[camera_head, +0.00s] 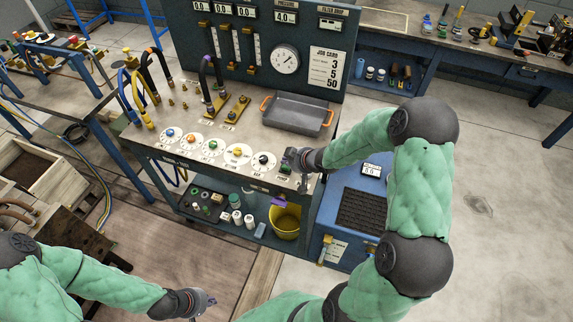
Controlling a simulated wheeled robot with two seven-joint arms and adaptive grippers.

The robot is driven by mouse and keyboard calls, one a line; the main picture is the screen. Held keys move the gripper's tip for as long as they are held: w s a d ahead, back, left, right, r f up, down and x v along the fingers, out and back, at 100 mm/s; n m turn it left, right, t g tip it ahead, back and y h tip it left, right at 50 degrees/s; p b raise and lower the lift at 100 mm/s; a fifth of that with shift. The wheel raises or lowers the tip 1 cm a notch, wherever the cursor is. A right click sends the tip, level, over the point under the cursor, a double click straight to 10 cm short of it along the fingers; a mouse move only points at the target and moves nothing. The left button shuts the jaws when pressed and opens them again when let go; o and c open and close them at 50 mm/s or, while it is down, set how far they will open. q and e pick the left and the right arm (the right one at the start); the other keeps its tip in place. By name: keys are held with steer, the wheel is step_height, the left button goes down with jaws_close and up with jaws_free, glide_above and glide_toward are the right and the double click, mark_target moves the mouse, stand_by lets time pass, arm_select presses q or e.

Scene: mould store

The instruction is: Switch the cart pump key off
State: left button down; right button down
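The cart (205,141) has a grey top with a row of knobs on round white dials: blue (170,132), orange (190,138), green (213,146), yellow (237,152) and black (263,159). My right gripper (289,158) is low over the cart's front right corner, just right of the black knob. A small dark part with a green spot (285,169) shows beneath its fingers. I cannot tell whether this is the pump key or whether the fingers touch it. My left gripper (208,301) is low in front of the cart, away from it. Its fingers are too small to read.
A grey tray with orange handles (297,114) sits on the cart behind my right gripper. An upright gauge panel (262,40) stands behind. A blue unit (355,205) is right of the cart; a yellow bucket (285,222) is on the lower shelf. Floor at right is clear.

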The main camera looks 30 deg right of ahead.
mark_target(287, 167)
steer(key=shift+r, duration=0.2)
step_height(287, 167, up, 6)
steer(key=p, duration=0.6)
stand_by(1.6)
